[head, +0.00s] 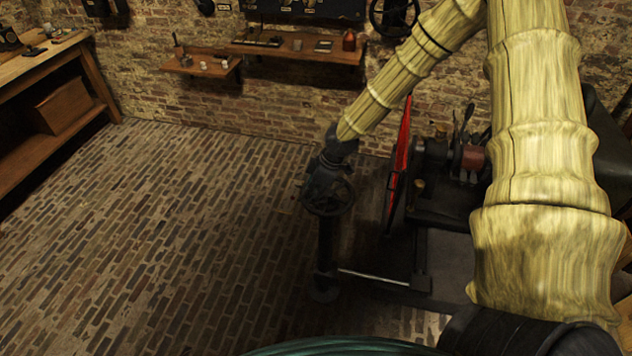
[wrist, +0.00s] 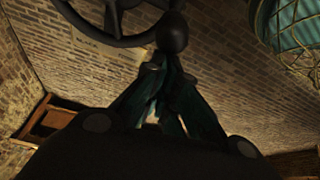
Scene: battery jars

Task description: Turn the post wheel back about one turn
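The post wheel (head: 345,207) is a dark, spoked handwheel lying roughly flat on top of a black floor post (head: 327,250). In the wrist view its curved rim (wrist: 85,38) and spokes show at the top. A dark rounded handle knob (wrist: 172,33) sits at the rim's right side. My gripper (head: 322,172) is over the far edge of the wheel, with the arm coming down from the upper right. In the wrist view my gripper's fingers (wrist: 168,70) come together at the knob and appear shut on it. The exact contact is dark and partly hidden.
A red-edged large wheel (head: 400,150) and dark machine (head: 455,160) stand close on the right of the post. A low bar (head: 373,278) runs from the post's foot. Wall shelves (head: 295,48) and a wooden bench (head: 40,62) are farther off. The brick floor at left is clear.

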